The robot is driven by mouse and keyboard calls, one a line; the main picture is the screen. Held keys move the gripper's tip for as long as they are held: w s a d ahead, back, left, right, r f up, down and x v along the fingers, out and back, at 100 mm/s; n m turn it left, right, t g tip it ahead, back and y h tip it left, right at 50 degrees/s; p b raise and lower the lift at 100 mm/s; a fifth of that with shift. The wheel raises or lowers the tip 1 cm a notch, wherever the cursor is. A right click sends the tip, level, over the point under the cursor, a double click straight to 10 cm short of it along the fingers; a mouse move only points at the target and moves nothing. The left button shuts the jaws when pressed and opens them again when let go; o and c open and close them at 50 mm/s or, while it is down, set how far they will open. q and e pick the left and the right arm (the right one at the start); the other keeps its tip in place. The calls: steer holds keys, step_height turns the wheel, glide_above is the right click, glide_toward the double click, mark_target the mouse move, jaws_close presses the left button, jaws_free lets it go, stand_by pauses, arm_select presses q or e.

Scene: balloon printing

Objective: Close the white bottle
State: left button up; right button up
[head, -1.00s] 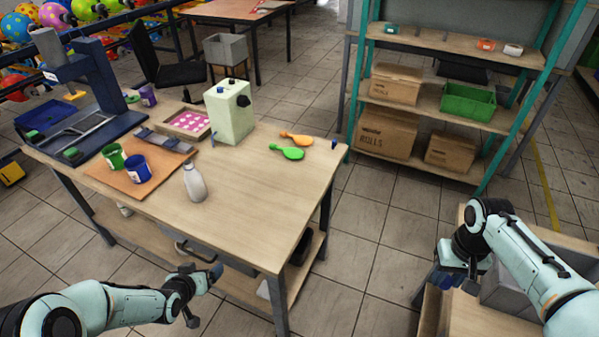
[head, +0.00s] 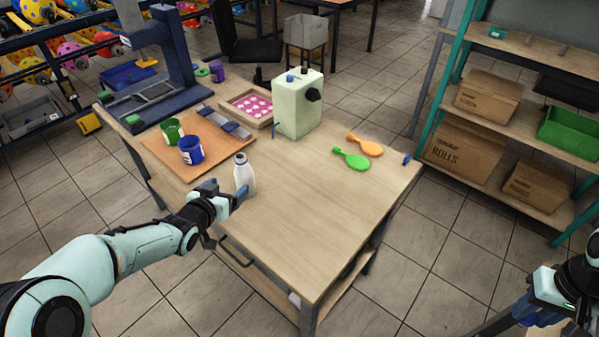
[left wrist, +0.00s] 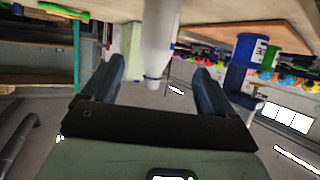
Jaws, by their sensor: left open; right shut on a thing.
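The white bottle (head: 245,178) stands upright near the front edge of the wooden table. My left gripper (head: 228,212) is open at that edge, just in front of the bottle. In the left wrist view, which looks upside down, the bottle (left wrist: 161,38) shows between the two spread fingers (left wrist: 162,72), with its narrow neck pointing down in the picture. The fingers do not visibly touch it. My right gripper (head: 527,308) is at the lower right, away from the table. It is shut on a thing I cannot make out.
A green cup (head: 171,132) and a blue cup (head: 190,151) stand on a brown board left of the bottle. A pale green machine (head: 300,108) stands behind. The table's front right is clear.

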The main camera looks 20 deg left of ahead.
mark_target(238, 178)
arm_select(q)
steer(key=x, duration=0.7)
steer(key=shift+f, duration=0.1)
arm_select(e)
steer(key=shift+f, duration=0.35)
arm_select(q)
steer(key=shift+d+b+x, duration=0.15)
steer(key=shift+b+x, duration=0.05)
steer(key=shift+x, duration=1.1)
steer(key=shift+d+b+x, duration=0.15)
steer(key=shift+b+x, duration=0.05)
steer(key=shift+x, duration=1.05)
arm_select(e)
steer(key=shift+w+f, duration=0.1)
steer(key=shift+f, duration=0.1)
arm_select(q)
steer(key=shift+f, duration=0.1)
